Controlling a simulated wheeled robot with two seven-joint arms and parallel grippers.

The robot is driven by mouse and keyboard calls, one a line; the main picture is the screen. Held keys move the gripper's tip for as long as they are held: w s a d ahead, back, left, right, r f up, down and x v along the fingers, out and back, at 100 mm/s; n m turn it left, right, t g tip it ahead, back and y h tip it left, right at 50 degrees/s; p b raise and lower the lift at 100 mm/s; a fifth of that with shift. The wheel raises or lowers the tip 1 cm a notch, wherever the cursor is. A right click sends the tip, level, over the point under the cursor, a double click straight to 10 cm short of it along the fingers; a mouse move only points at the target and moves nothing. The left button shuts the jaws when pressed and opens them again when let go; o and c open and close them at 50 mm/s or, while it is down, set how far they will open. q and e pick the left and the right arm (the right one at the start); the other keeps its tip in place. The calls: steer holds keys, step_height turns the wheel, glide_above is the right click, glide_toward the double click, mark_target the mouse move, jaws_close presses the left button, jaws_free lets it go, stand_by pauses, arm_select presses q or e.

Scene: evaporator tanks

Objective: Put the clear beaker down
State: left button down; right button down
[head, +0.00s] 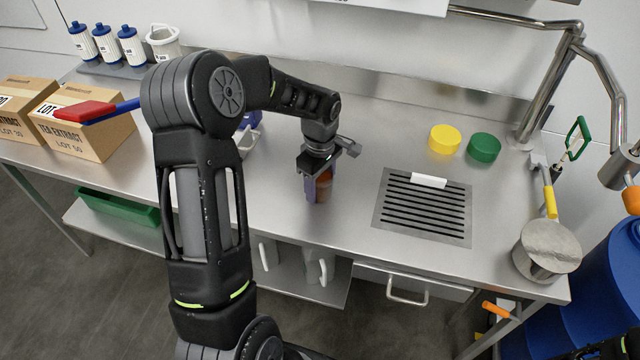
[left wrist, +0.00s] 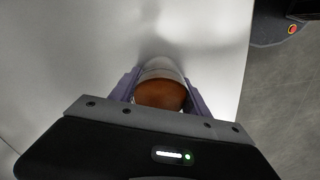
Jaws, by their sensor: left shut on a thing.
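The clear beaker (head: 324,187) holds a brown-orange liquid. In the head view it is at the middle of the steel bench, left of the slotted drain grate, and mostly hidden by my gripper. My left gripper (head: 315,185) points down and is shut on the beaker. In the left wrist view the beaker (left wrist: 160,90) sits between the two fingers (left wrist: 160,98), with its clear rim and brown contents showing. I cannot tell whether its base touches the bench. My right gripper is not in view.
The steel bench (head: 350,225) is bare around the beaker. A drain grate (head: 425,210) with a white bar lies to the right. Yellow (head: 445,138) and green (head: 484,147) lids lie behind it. A steel pot (head: 546,250) stands at the right edge, cardboard boxes (head: 85,125) at left.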

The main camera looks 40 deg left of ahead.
arm_select(q)
steer(key=shift+c, duration=2.2)
jaws_free()
step_height(320, 180, up, 12)
